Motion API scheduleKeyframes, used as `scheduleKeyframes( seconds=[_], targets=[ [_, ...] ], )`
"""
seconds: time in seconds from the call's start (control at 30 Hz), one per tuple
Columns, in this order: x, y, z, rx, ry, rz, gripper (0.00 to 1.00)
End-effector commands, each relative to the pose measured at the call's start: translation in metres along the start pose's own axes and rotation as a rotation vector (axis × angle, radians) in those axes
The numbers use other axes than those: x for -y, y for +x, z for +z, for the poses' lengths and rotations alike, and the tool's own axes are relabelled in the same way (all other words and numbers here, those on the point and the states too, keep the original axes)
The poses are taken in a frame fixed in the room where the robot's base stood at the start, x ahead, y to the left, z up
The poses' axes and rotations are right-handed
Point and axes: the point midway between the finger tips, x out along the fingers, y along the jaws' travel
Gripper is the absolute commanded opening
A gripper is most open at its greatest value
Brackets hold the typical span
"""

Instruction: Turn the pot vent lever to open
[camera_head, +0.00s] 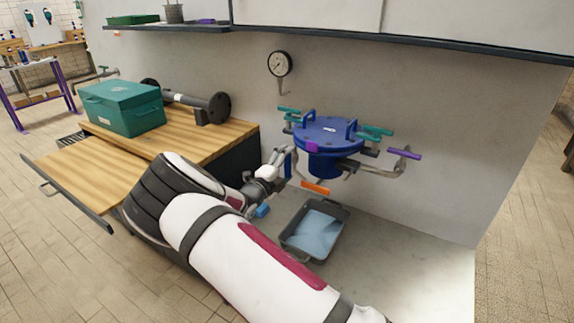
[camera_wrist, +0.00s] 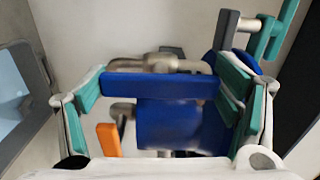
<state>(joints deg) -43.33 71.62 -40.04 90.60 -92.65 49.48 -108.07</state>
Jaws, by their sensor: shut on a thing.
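The blue pot (camera_head: 328,138) with a bolted lid hangs by the grey wall in the head view. Around it are teal levers (camera_head: 375,132), a purple lever (camera_head: 404,153), an orange lever (camera_head: 315,187) and an upright blue lever (camera_head: 288,163). No label shows which one is the vent lever. My gripper (camera_head: 279,160) is at the pot's left side, at the blue lever. In the wrist view my gripper (camera_wrist: 163,86) has its teal pads shut on the two ends of the blue lever bar (camera_wrist: 150,87). The pot body (camera_wrist: 180,125) and orange lever (camera_wrist: 108,140) show behind.
A grey tray (camera_head: 290,243) with blue contents is below the pot. A wooden bench (camera_head: 215,143) holds a green box (camera_head: 123,105) and a dark flanged pipe (camera_head: 190,103). A gauge (camera_head: 279,64) is on the wall, under a shelf (camera_head: 400,42).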

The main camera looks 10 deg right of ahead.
Motion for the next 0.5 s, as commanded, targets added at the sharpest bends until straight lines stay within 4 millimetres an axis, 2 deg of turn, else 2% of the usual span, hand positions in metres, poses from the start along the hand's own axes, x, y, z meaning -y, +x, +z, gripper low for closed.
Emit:
scheduleKeyframes(
  seconds=[0.03,0.1,0.5],
  targets=[
    [-0.0006,0.0002,-0.0009,-0.001,-0.006,0.0,0.9],
    [-0.0007,0.0001,-0.0009,-0.001,-0.005,0.0,1.0],
    [-0.0005,-0.0028,-0.0001,0.0,-0.001,0.001,1.0]
  ],
)
